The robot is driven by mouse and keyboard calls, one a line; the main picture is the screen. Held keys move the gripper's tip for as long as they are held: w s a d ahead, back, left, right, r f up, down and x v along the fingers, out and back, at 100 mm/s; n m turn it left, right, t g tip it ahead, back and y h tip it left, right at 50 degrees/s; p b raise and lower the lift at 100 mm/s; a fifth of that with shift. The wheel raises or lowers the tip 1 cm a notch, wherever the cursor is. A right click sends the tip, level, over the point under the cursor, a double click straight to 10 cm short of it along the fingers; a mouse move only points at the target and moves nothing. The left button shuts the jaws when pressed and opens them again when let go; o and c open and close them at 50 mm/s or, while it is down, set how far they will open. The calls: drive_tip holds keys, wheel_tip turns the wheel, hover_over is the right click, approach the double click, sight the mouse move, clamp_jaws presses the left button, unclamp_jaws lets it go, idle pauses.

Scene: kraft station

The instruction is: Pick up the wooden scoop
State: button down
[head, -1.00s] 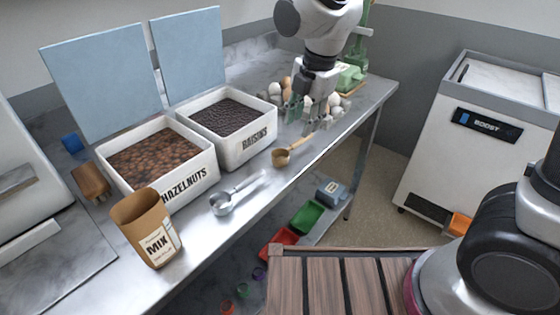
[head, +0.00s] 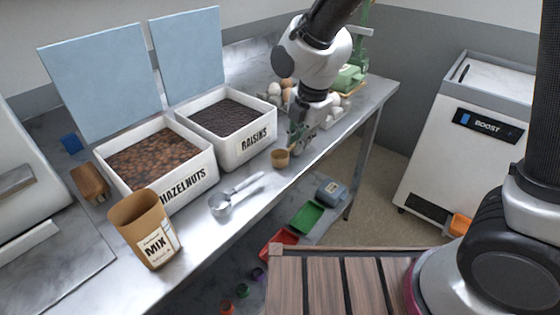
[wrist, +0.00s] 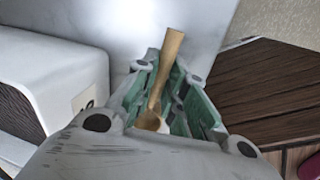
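The wooden scoop (head: 281,158) lies on the steel counter in front of the raisins bin, its bowl showing in the head view and its handle mostly hidden by my gripper. My gripper (head: 299,143) is low over the counter at the handle. In the wrist view the scoop (wrist: 166,67) lies between the green-padded fingers of my gripper (wrist: 167,76). The fingers are apart, with gaps beside the handle. The bowl is partly hidden by the gripper body there.
The raisins bin (head: 244,150) stands close on the left of my gripper, with the hazelnuts bin (head: 190,190) beyond it. A metal scoop (head: 222,204) and a MIX cup (head: 158,249) are nearer. Eggs (head: 275,90) lie behind the gripper. The counter's front edge is close on the right.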

wheel_tip(320, 180, up, 10)
idle(0.6)
idle(0.4)
